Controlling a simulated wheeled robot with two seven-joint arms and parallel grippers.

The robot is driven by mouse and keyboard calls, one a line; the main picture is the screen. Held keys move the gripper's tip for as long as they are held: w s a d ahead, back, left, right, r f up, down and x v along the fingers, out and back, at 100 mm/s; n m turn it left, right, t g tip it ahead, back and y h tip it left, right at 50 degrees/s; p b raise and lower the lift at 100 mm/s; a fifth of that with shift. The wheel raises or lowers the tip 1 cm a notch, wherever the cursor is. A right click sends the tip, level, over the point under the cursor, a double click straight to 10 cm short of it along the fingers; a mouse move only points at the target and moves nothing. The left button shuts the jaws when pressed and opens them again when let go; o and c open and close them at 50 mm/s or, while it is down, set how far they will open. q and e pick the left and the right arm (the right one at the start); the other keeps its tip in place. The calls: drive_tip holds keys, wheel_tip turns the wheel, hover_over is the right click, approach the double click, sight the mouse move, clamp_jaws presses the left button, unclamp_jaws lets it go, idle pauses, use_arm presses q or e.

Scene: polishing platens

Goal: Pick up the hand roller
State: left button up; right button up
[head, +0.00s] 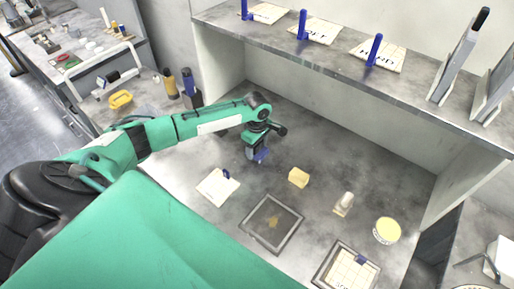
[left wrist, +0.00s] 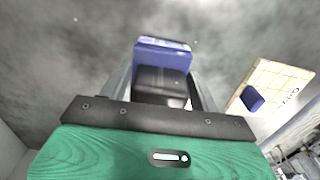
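A blue and black tool that looks like the hand roller (left wrist: 162,50) sits between the two grey fingers of my left gripper (left wrist: 162,82) in the left wrist view. In the head view its blue part (head: 261,155) shows just below my left gripper (head: 256,146), over the bench. The fingers flank the tool closely. Whether they press on it, and whether it rests on the bench, I cannot tell. My right gripper is not in view.
A pale card with a blue piece (head: 215,188) lies nearby on the bench (head: 330,140). A yellow block (head: 298,177), a dark framed plate (head: 250,226), a white-topped item (head: 344,203) and a yellow-topped tub (head: 387,230) stand nearer. A raised shelf (head: 335,68) runs behind.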

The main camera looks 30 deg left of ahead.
use_arm(q)
drive_tip(key=shift+r, duration=0.1)
drive_tip(key=c, duration=0.8)
wheel_tip(320, 180, up, 20)
drive_tip(key=b, duration=0.4)
drive_tip(key=o, duration=0.6)
drive_tip(key=shift+d, duration=0.1)
drive_tip(key=shift+c, duration=0.7)
